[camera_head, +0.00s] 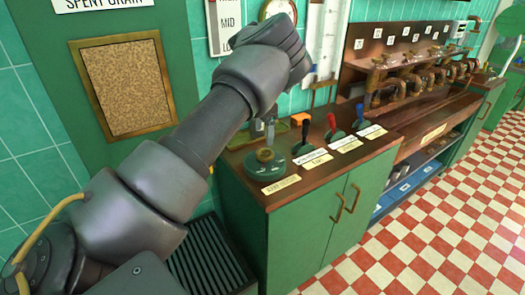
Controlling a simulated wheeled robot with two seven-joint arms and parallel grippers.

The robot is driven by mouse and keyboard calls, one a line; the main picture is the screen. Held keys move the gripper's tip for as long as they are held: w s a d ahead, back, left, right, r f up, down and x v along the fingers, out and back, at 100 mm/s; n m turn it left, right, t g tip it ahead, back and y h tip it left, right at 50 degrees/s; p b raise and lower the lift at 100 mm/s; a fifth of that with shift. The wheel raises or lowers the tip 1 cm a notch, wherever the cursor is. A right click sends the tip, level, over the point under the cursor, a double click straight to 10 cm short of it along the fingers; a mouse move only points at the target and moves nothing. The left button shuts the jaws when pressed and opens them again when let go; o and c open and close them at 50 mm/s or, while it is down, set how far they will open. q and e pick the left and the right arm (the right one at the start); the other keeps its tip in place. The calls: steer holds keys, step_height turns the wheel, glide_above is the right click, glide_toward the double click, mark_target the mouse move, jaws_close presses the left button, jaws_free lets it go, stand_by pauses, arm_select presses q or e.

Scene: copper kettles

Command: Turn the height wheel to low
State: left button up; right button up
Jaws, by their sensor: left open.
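The likely height wheel is a round dark green disc (265,164) with a brass hub, on the left end of the wooden counter top. A cream label (281,185) lies in front of it, too small to read. My left arm crosses from the lower left and bends over the counter. My left gripper (265,127) shows only as small grey fingers pointing down just above the disc, open; most of it is hidden behind my forearm. I cannot tell whether the fingers touch the disc. A wall gauge (228,22) reads MID, with a partly covered word below. My right gripper is not in view.
Black (305,132), red (331,122) and blue (360,113) levers stand right of the disc, with labels. A small orange block (299,119) sits behind them. Copper taps (400,80) line the wooden bench further right. The checkered floor (440,235) is clear.

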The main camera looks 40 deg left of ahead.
mark_target(264, 153)
arm_select(q)
step_height(264, 153, down, 7)
steer(key=shift+p, duration=0.35)
steer(key=shift+f, duration=0.5)
steer(key=c, duration=1)
